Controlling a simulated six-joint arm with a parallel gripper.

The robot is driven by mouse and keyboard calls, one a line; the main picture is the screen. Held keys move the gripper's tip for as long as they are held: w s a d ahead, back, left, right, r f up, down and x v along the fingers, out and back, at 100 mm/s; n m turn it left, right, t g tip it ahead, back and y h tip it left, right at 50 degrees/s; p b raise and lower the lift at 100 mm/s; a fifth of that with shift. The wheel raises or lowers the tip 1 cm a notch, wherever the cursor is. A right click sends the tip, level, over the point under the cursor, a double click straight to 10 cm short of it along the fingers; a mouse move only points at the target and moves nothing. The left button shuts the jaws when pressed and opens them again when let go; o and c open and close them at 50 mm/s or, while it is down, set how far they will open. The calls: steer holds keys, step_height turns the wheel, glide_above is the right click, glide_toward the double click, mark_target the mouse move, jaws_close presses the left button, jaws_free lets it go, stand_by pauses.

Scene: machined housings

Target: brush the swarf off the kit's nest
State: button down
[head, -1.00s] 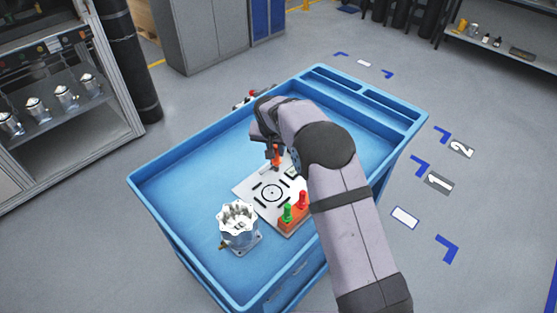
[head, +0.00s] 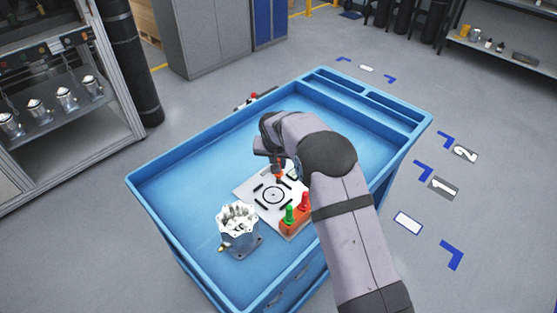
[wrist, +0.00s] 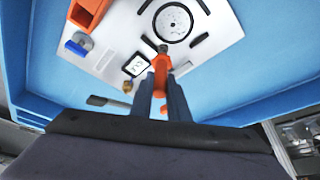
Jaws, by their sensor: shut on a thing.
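The kit is a white plate (head: 247,193) on the blue cart. Its nest, a black-ringed circle (head: 272,195), lies in the plate's middle. In the wrist view the nest (wrist: 172,23) shows small dark specks inside its ring, too fine to tell apart. My gripper (wrist: 170,92) is shut on an orange-handled brush (wrist: 160,72), whose dark tip points toward the nest's edge. In the head view the orange brush (head: 278,172) hangs over the plate's far part, beyond the nest. My gripper's fingers are partly hidden there by my wrist. I cannot tell whether the tip touches the plate.
A silver housing (head: 238,228) stands on the cart left of the plate. An orange block (head: 296,222) with green and red pegs sits at the plate's near right corner. A square marker (wrist: 136,65) lies near the brush. The cart's left floor is clear, inside raised rims.

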steer(key=shift+f+b, duration=0.4)
steer(key=shift+f, duration=0.55)
steer(key=shift+s+a+f, duration=0.15)
steer(key=shift+f, duration=0.15)
steer(key=s+a+b, duration=0.1)
steer(key=s+a, duration=0.3)
steer(key=s, duration=0.2)
steer(key=shift+w+d+p, duration=1.75)
steer(key=shift+w+d, duration=0.85)
steer(key=shift+w, duration=0.15)
steer(key=shift+s+d+f+b, duration=0.2)
steer(key=shift+s+d+b, duration=0.05)
steer(key=shift+d+b, duration=0.05)
glide_toward(283, 174)
steer(key=shift+s+a+r+p, duration=0.1)
steer(key=shift+s+a+r, duration=0.15)
steer(key=shift+s+a, duration=0.4)
steer(key=shift+s+a+r+p, duration=0.15)
steer(key=shift+s+a+r, duration=0.1)
steer(key=shift+a, duration=0.65)
steer(key=shift+s+a+r+p, duration=0.1)
steer(key=shift+s+a+r, duration=0.1)
steer(key=shift+s+a, duration=0.45)
steer(key=shift+w+a, duration=0.15)
steer(key=shift+w, duration=0.05)
